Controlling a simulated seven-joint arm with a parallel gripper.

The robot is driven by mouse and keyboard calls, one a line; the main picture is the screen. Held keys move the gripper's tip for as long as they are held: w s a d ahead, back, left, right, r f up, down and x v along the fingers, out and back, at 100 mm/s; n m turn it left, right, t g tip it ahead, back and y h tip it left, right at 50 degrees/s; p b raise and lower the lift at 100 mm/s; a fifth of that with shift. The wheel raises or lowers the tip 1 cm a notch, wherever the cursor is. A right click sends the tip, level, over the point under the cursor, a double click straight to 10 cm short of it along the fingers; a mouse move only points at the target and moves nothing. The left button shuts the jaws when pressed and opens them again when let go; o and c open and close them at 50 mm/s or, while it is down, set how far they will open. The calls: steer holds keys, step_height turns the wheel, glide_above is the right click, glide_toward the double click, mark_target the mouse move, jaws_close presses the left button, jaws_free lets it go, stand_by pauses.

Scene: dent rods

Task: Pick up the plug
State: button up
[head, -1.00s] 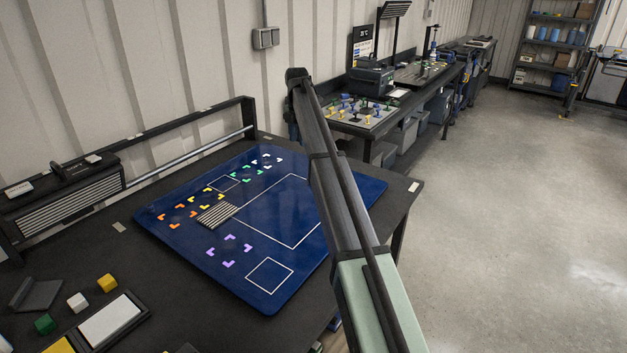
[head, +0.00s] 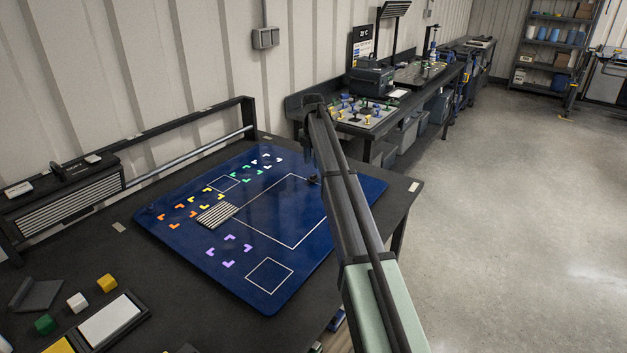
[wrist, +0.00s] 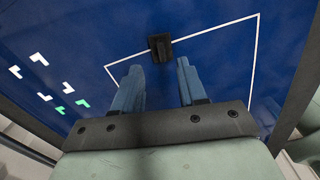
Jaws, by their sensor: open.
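A small black plug (wrist: 160,47) sits on the blue mat (wrist: 215,50), on one white line of the large outlined rectangle. In the head view a small dark shape that looks like the plug (head: 313,180) shows just left of my arm. My gripper (wrist: 158,72) is open and empty above the mat. In the wrist view its two blue-grey fingers point toward the plug, which appears just beyond the gap between the fingertips. They look apart from the plug. In the head view my arm hides the fingers.
The mat carries coloured corner marks, a striped patch (head: 217,215) and a small white square outline (head: 269,275). Loose cubes, including a yellow one (head: 107,283), and a white-topped tray (head: 110,320) lie at the front left. A rail (head: 190,155) runs along the table's back.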

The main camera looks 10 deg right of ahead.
mark_target(313, 178)
steer(key=shift+d+f, duration=0.1)
steer(key=shift+f, duration=2.6)
steer(key=shift+c, duration=0.4)
jaws_close()
